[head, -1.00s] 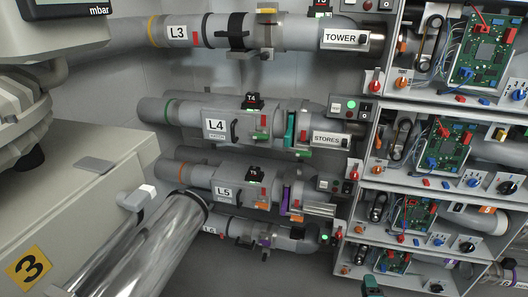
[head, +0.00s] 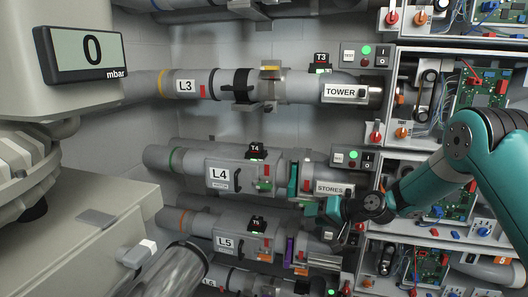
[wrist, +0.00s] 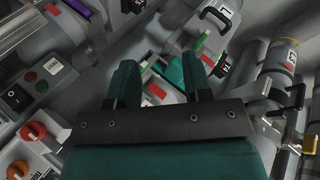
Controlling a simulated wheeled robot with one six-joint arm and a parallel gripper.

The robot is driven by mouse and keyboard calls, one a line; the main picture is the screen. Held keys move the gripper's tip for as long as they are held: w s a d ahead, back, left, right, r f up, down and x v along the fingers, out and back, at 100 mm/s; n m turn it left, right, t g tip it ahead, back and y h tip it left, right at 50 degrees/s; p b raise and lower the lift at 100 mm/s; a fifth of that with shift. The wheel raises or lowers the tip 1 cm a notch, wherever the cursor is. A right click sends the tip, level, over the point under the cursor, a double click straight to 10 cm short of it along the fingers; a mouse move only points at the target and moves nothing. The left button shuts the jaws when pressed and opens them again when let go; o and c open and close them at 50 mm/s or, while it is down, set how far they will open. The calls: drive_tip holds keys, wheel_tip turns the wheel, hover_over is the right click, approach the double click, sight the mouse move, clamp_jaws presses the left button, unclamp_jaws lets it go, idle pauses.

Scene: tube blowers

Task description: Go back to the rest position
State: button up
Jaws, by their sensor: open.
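My gripper (head: 330,208) is in front of the right end of the L4 tube (head: 192,159), near the STORES label (head: 333,188). My arm reaches to it from the right edge of the head view. In the wrist view the two fingers of my gripper (wrist: 160,78) stand apart, with nothing held between them. A teal part and a white-and-red label lie beyond the fingers; I cannot tell whether they touch.
The L3 tube (head: 160,84) runs above and the L5 tube (head: 195,222) below. Open boxes with circuit boards (head: 478,88) line the right side, behind my arm. A pressure display (head: 90,48) reads 0 mbar at upper left. A clear tube (head: 175,270) stands at lower left.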

drive_tip(key=s+a+r+n+g+h, duration=0.1)
drive_tip(key=s+a+r+n+g, duration=0.1)
drive_tip(key=s+r, duration=0.6)
drive_tip(key=s+a+r+n+g+h, duration=0.1)
drive_tip(key=s+a+r+n+g, duration=0.15)
drive_tip(key=s+r, duration=0.55)
drive_tip(key=s+d+n+g+h, duration=0.1)
drive_tip(key=s+d, duration=0.1)
drive_tip(key=s, duration=1)
drive_tip(key=s+d+r+n+g+h, duration=0.1)
drive_tip(key=s+d+n+g+h, duration=0.1)
drive_tip(key=s, duration=1.1)
drive_tip(key=shift+s+d, duration=0.15)
drive_tip(key=shift+s, duration=0.1)
